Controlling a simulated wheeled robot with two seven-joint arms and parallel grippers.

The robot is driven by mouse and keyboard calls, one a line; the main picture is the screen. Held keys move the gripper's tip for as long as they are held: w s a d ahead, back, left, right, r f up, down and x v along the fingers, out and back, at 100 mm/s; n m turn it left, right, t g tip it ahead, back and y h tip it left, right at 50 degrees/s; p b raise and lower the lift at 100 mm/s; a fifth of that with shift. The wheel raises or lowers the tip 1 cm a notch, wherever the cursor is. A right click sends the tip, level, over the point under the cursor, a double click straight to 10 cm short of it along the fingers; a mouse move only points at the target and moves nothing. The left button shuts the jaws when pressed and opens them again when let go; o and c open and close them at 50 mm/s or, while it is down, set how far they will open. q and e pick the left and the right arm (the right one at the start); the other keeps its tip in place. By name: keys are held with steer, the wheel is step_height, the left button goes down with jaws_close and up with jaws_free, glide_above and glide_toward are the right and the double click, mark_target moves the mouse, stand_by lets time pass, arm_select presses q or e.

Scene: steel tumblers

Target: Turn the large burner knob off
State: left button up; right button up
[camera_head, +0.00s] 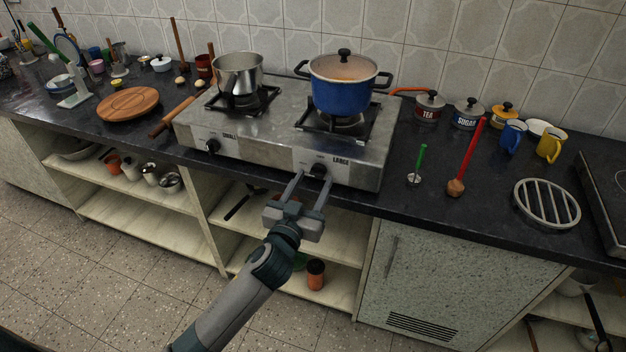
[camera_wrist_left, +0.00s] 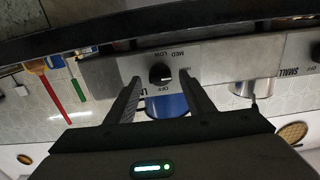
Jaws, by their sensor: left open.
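The large burner knob (camera_head: 319,170) is a round black knob on the stove's steel front panel, by the LARGE label. My left gripper (camera_head: 313,178) is open at the panel. In the wrist view its two fingers (camera_wrist_left: 161,83) show on either side of the knob, apart from it. Whether the tips reach the knob's depth is unclear. My right gripper is not in view.
A blue pot (camera_head: 343,92) sits on the large burner and a steel pot (camera_head: 238,75) on the small one. The small burner knob (camera_head: 212,146) is at the left.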

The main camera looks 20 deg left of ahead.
arm_select(q)
steer(key=shift+w, duration=0.4)
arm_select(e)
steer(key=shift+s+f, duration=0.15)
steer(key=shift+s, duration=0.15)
arm_select(q)
steer(key=c, duration=1)
steer(key=shift+c, duration=0.2)
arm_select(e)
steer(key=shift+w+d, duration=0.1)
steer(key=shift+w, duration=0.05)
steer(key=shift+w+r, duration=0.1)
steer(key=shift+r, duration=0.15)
